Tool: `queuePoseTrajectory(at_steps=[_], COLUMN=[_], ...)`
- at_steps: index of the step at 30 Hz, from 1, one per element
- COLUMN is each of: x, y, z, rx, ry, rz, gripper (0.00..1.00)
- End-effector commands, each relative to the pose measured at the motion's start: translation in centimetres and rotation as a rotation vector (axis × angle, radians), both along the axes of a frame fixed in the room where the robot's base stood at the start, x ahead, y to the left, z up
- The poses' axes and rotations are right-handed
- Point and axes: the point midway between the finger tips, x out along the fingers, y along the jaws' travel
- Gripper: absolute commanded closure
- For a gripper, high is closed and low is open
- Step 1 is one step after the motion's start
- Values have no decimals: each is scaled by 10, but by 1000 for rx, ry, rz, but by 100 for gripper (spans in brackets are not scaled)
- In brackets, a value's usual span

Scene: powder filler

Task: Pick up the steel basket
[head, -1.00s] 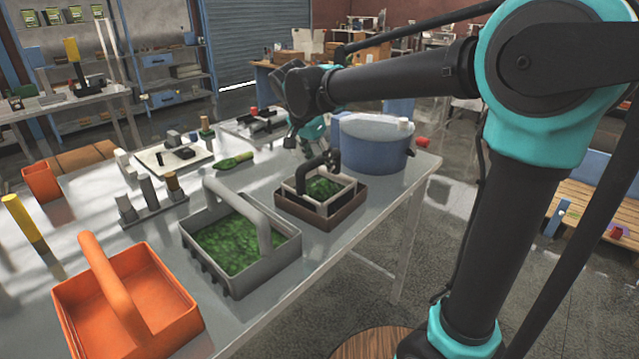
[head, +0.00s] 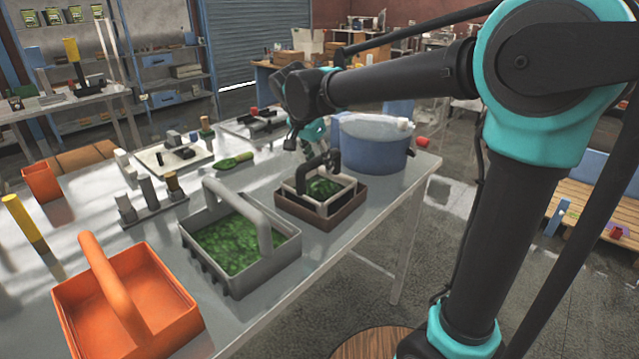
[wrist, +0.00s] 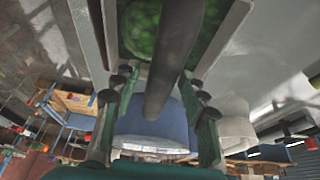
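A small pale, steel-looking basket (head: 346,182) with a dark arched handle and green contents sits in a brown tray (head: 335,220) on the table. A larger grey basket (head: 241,286), also with green contents, stands to its left. The green contents (wrist: 143,28) show at the top.
A blue pot (head: 374,150) stands close behind and right of the small basket. An orange basket (head: 180,318) is at the front left. A green scoop (head: 232,162) and a grey block stand (head: 155,212) lie to the left. Bare table shows between them.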

Motion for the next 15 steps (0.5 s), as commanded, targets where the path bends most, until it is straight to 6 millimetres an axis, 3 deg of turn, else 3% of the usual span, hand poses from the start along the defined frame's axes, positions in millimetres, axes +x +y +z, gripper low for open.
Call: queuePoseTrajectory(at_steps=[1,9,15], x=[0,0,0], y=[0,0,0], z=[0,0,0], rx=[0,0,0], ry=[0,0,0], rz=[0,0,0], gripper=[67,100,100])
